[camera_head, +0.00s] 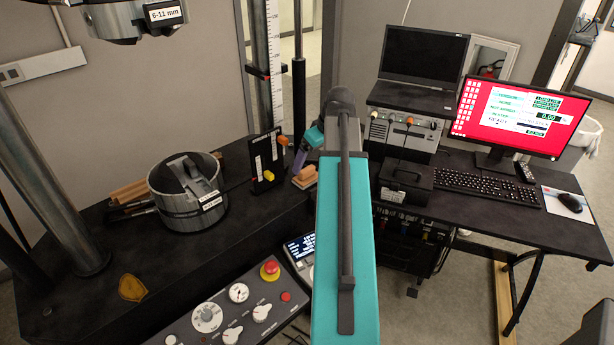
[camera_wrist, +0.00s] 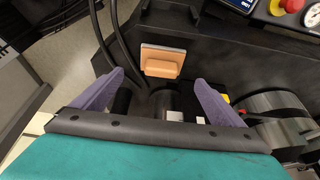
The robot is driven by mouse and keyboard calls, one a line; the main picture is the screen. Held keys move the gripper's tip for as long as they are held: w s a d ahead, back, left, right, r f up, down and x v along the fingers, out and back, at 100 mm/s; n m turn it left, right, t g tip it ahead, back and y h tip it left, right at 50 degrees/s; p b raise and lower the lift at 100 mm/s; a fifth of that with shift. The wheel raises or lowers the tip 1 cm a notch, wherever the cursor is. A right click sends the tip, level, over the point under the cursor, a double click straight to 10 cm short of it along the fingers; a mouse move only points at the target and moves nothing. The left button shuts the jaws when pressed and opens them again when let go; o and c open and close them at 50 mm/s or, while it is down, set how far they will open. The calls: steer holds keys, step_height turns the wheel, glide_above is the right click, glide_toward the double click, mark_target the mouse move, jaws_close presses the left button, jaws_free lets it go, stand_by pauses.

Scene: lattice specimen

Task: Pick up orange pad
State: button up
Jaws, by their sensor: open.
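The orange pad (camera_head: 305,177) is a small block on the dark table, just left of my teal arm in the head view. In the wrist view the orange pad (camera_wrist: 161,62) shows a pale back plate and an orange raised part. My gripper (camera_wrist: 159,78) has two purple fingers spread wide with nothing between them. The pad shows beyond the fingertips, between their lines, and looks apart from them. In the head view one purple finger of my gripper (camera_head: 300,152) shows above the pad; the rest is hidden behind my arm.
A black stand (camera_head: 266,163) with small coloured parts is left of the pad. A round metal fixture (camera_head: 187,190) stands farther left. A control panel (camera_head: 235,312) with a red button lies in front. A desk with a monitor (camera_head: 520,118) is at right. Black cables (camera_wrist: 104,35) run near the pad.

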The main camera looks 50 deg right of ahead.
mark_target(308, 169)
steer(key=shift+x, duration=1.1)
steer(key=shift+f+p, duration=0.15)
steer(key=shift+p, duration=0.15)
steer(key=shift+p+x, duration=1.1)
steer(key=shift+x, duration=1.3)
steer(key=shift+a, duration=0.15)
steer(key=c, duration=1.1)
steer(key=shift+c, duration=0.2)
